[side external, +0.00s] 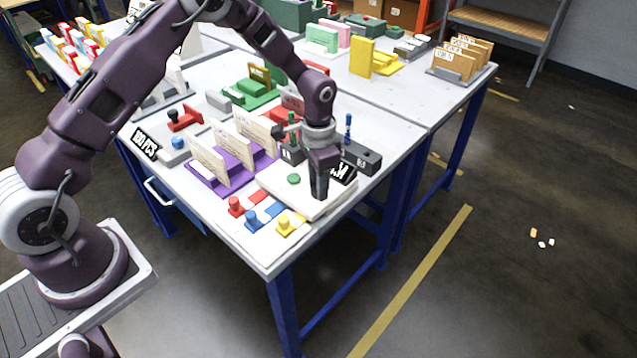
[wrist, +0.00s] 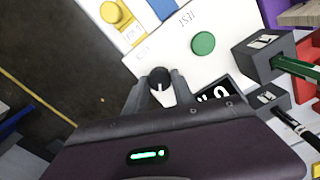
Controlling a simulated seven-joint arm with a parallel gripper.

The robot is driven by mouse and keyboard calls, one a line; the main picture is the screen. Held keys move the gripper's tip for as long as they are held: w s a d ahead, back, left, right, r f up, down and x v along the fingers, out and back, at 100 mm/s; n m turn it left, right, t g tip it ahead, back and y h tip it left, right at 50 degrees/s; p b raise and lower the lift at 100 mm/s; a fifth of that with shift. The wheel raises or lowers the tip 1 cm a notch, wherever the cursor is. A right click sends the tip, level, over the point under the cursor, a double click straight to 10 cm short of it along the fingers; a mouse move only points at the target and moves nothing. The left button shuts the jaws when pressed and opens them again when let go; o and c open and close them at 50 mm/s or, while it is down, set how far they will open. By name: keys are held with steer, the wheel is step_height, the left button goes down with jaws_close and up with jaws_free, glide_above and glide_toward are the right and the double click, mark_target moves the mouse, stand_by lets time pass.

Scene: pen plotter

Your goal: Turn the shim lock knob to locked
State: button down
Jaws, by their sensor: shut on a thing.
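The shim lock knob (wrist: 160,73) is a small round black knob with a white pointer mark, on a white plotter panel (wrist: 190,68). In the wrist view the mark points toward the bottom of the picture, toward my gripper's body. My gripper (wrist: 158,86) is shut on the knob, one finger on each side. In the side external view my gripper (side external: 319,192) reaches down onto the right part of the panel (side external: 290,200) and hides the knob. Faint lettering beside the knob is too small to read.
A green button (wrist: 204,43) sits on the panel near the knob. Dark pen holders (wrist: 262,52) with upright pens stand close to the right in the wrist view. Red, blue and yellow pieces (side external: 262,217) line the table's front. A purple rack (side external: 232,172) stands left.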

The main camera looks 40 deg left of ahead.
steer(key=shift+m, duration=0.9)
steer(key=c, duration=1.1)
jaws_free()
steer(key=shift+o, duration=0.2)
step_height(320, 180, up, 7)
steer(key=shift+r, duration=0.1)
